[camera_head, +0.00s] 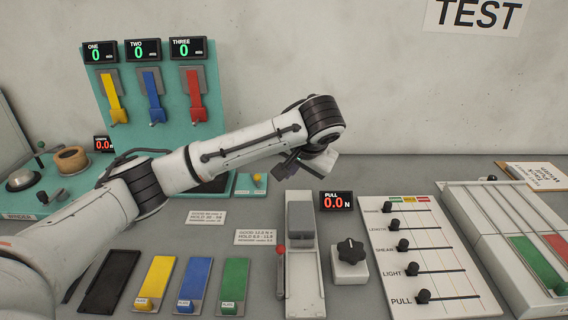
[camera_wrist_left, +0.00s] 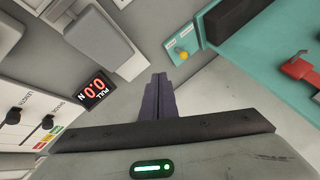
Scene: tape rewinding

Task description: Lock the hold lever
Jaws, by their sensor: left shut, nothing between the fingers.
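No part is labelled as the hold lever. A thin lever with a red knob (camera_head: 281,266) stands along the left side of the pull tester, which has a grey block (camera_head: 301,221) on a pale rail (camera_head: 305,290). The tester's display (camera_head: 338,203) reads 0.0 N; it also shows in the left wrist view (camera_wrist_left: 94,86). My left gripper (camera_head: 283,168) hangs above the bench behind the grey block, apart from the lever. In the left wrist view its dark fingers (camera_wrist_left: 157,98) are together and empty. The red knob is not visible there. My right gripper is not in view.
A teal plate with a yellow knob (camera_head: 257,178) lies left of my gripper. A black dial (camera_head: 350,252) stands right of the rail. A slider panel (camera_head: 430,250) is farther right. Coloured plates (camera_head: 233,284) lie front left. The teal rack (camera_head: 212,106) stands behind my arm.

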